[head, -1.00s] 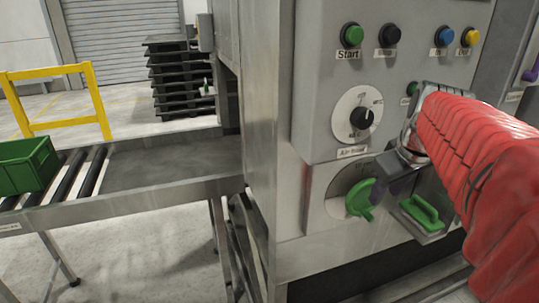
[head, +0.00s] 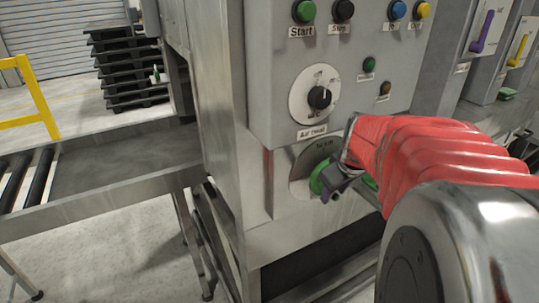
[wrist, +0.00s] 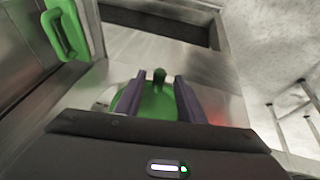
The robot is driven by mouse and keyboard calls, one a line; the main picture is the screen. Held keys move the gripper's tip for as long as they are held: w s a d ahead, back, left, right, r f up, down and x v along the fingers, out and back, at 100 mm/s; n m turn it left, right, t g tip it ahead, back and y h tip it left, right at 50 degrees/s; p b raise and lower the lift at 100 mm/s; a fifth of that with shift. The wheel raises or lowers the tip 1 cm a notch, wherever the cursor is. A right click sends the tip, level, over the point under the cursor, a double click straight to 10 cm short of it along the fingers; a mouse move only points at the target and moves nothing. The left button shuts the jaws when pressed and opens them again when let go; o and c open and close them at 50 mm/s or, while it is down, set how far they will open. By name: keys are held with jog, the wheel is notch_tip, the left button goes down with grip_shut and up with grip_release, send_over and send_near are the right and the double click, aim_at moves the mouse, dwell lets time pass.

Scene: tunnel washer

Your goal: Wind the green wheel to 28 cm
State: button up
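The green wheel (head: 317,180) sits low on the grey machine front, below the Air heat dial, with a pale round scale plate behind it. My gripper (head: 332,190) is right in front of the wheel and hides much of it. In the wrist view, the wheel (wrist: 154,102) and its small upright knob show between my two purple fingers (wrist: 160,80). The fingers stand wide apart, and green also shows outside the left one. I cannot tell whether they touch the wheel. The scale's marks are too small or hidden to read.
The Air heat dial (head: 319,98) and the Start button (head: 304,12) are above the wheel. A green handle (wrist: 67,28) is close beside my gripper. A roller conveyor (head: 130,190) runs to the left; stacked black pallets (head: 132,70) stand behind it.

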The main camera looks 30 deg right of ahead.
jog(key=shift+c, duration=0.4)
grip_shut()
jog(key=shift+y, duration=0.3)
jog(key=y, duration=0.2)
jog(key=m+y, duration=0.1)
jog(key=shift+s+a+r+y, duration=0.1)
jog(key=shift+a+r+y, duration=0.1)
jog(key=shift+y, duration=0.2)
jog(key=shift+a+r+m+y, duration=0.15)
jog(key=shift+m+y, duration=0.05)
jog(key=shift+y, duration=0.85)
jog(key=shift+a+r+m+y, duration=0.1)
jog(key=shift+a+m+y, duration=0.1)
jog(key=shift+y, duration=0.85)
jog(key=shift+o, duration=0.4)
grip_release()
